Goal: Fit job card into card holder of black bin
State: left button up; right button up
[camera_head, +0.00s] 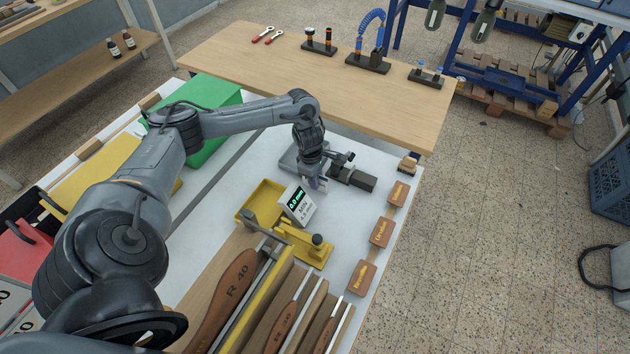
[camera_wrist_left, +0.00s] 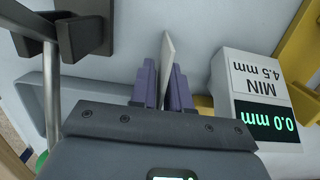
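My left gripper (camera_head: 318,183) is low over the white work surface, beside the display block. In the head view the card is too small to make out. A dark container edge (camera_head: 24,206) shows at the far left, behind the red panel; I cannot tell if it is the black bin. No card holder can be made out. My right gripper is not in view.
The display block (camera_head: 299,204) reads 0.0 mm; it also shows in the left wrist view (camera_wrist_left: 258,92). A yellow tray (camera_head: 249,213), yellow fixture (camera_head: 309,247), dark clamp (camera_head: 352,177), green box (camera_head: 215,95) and wooden blocks (camera_head: 382,232) stand around. Handled tools (camera_head: 226,298) lie in front.

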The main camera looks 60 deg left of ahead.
pick_arm(q)
grip_shut()
